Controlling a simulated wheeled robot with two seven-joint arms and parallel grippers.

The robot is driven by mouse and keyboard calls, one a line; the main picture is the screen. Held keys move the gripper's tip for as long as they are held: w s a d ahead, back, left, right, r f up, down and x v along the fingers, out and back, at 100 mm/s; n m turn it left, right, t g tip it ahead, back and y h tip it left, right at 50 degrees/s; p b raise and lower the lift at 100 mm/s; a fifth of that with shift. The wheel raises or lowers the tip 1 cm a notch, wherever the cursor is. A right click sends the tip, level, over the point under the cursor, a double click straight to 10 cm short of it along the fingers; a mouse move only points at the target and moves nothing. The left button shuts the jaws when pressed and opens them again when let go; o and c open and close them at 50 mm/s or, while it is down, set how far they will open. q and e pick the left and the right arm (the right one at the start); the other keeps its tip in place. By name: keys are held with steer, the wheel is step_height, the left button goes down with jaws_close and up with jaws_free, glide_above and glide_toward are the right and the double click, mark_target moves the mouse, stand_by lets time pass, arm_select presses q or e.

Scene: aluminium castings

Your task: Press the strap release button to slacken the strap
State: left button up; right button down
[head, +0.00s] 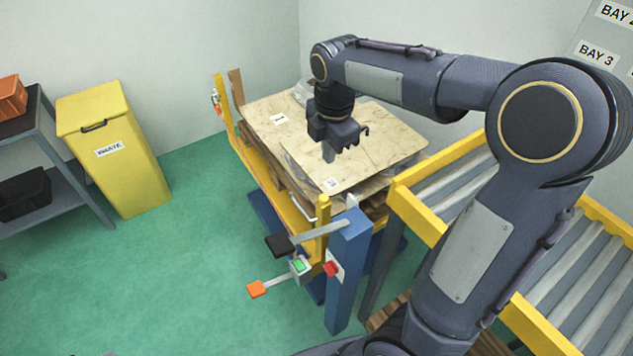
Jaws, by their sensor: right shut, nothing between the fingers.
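My right gripper (328,153) is shut and empty, pointing down above the pale board-topped load (385,130). A green button (299,265) sits on a small grey box at the front of the blue post (348,275). A red button (331,268) is on the post's side just right of it. A black pad (280,245) and an orange pad (257,289) stick out to the left on arms. I cannot tell which of these is the strap release, and no strap shows clearly. My gripper is well behind and above them, touching none. My left gripper is out of view.
A yellow frame (286,205) runs along the load's left side. A roller conveyor (567,270) with yellow rails stands at the right. A yellow bin (118,165) and a grey shelf (62,168) stand at the left. The green floor (190,260) between is clear.

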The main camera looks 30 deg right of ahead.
mark_target(324, 198)
steer(key=f, duration=0.4)
steer(key=w+f+b, duration=0.1)
steer(key=f, duration=0.9)
steer(key=shift+w, duration=0.15)
steer(key=shift+f, duration=0.1)
